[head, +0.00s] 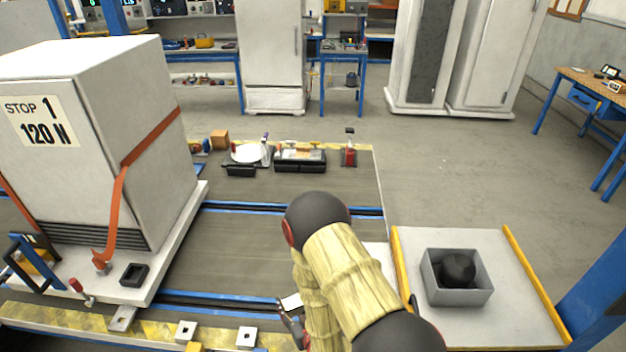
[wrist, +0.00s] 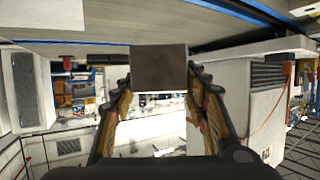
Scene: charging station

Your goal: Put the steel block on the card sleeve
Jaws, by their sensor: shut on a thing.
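My gripper (head: 290,316) is low in the head view, left of my forearm and partly hidden by it. In the wrist view my gripper (wrist: 160,88) has its two fingers on either side of a plain, square, grey-brown block face, which I take to be the steel block (wrist: 160,67). The gripper is shut on it. In the head view a small pale piece (head: 291,302) shows at the fingertips, probably the same block. I cannot tell for sure which thing is the card sleeve; a small black open-topped square piece (head: 134,274) sits on the white pallet's corner.
A tall strapped white load (head: 90,130) stands on the left. Several small pale blocks with holes, one here (head: 246,337), line the yellow front edge. A grey box with a black ball (head: 458,270) stands on the right. The grey deck (head: 240,250) left of my arm is clear.

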